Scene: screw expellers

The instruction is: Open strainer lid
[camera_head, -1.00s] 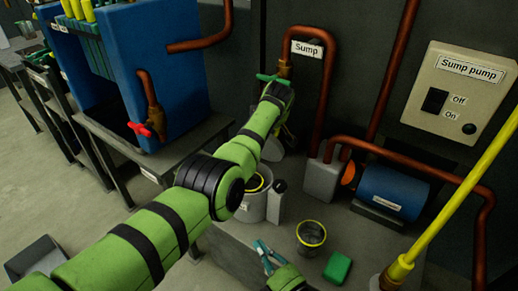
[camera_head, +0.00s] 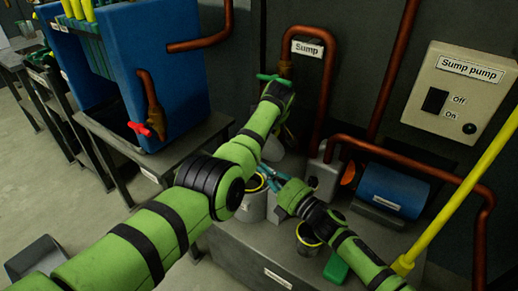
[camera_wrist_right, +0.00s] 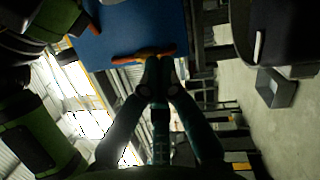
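A grey pot with a yellow ring inside its top (camera_head: 252,207) stands on the metal bench; I take it for the strainer. My right gripper (camera_head: 266,175) is at the pot's upper right edge; contact is unclear. In the right wrist view its fingertips (camera_wrist_right: 157,72) come together with nothing visible between them. My left arm reaches up across the middle to a green valve handle below the Sump label; its gripper is hidden behind the arm.
A yellow-rimmed cup (camera_head: 308,236) and a green block (camera_head: 336,268) are partly covered by my right arm. The blue pump (camera_head: 392,190) and copper pipes stand behind to the right. A blue tank (camera_head: 170,75) with a red valve handle (camera_head: 139,129) is at left.

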